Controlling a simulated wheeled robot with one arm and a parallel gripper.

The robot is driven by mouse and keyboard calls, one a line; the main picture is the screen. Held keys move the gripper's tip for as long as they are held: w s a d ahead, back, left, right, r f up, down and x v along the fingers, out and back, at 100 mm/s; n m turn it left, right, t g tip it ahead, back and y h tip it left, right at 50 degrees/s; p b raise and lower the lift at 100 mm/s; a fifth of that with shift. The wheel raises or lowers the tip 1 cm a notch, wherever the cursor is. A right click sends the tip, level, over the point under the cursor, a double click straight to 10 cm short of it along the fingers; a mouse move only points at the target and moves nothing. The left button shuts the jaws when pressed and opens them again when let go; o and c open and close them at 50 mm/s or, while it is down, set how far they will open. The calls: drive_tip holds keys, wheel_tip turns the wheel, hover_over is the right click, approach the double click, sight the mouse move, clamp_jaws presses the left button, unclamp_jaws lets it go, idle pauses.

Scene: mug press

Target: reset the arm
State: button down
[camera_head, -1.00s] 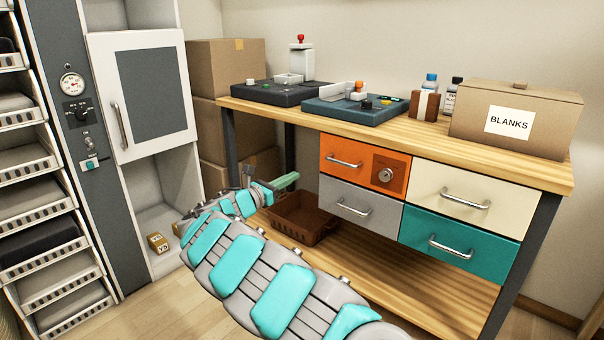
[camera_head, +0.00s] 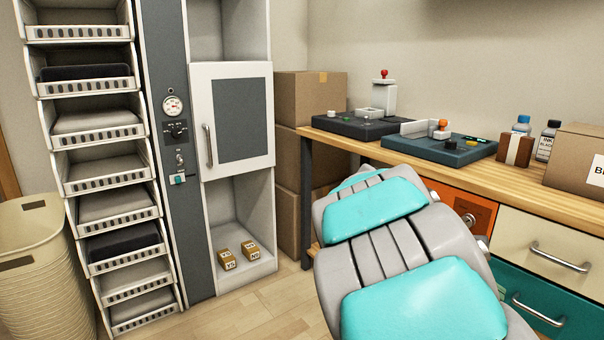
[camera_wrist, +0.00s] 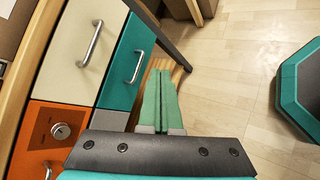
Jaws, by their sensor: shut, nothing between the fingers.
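My arm (camera_head: 420,290) is folded up close in front of the head camera, in grey and turquoise segments, and covers part of the workbench. My gripper is hidden in the head view. In the wrist view my gripper (camera_wrist: 159,75) shows two green fingers side by side, shut and empty. They point toward the teal drawer (camera_wrist: 126,60) and the bench's end, with the floor to the right. I cannot tell the exact gap to the drawer.
The workbench (camera_head: 345,145) stands at right with two press units (camera_head: 440,148) and bottles. A cabinet (camera_head: 231,120) with small boxes (camera_head: 238,255) stands in the middle. A tray rack (camera_head: 100,165) and a beige basket (camera_head: 32,270) are at left. Open floor (camera_head: 235,315) lies in front.

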drive_tip(key=s+a+f+m+y, duration=0.3)
drive_tip(key=s+a+f+y, duration=0.2)
drive_tip(key=s+a, duration=0.5)
drive_tip(key=s+a+f+m+y, duration=0.4)
drive_tip(key=s+a, duration=0.6)
drive_tip(key=s, duration=0.5)
wheel_tip(320, 180, down, 3)
drive_tip(key=shift+s+a+r+m+y, duration=0.2)
drive_tip(key=shift+s+m+y, duration=0.1)
drive_tip(key=shift+y, duration=0.7)
drive_tip(key=c, duration=1.6)
unclamp_jaws()
drive_tip(key=shift+d, duration=0.1)
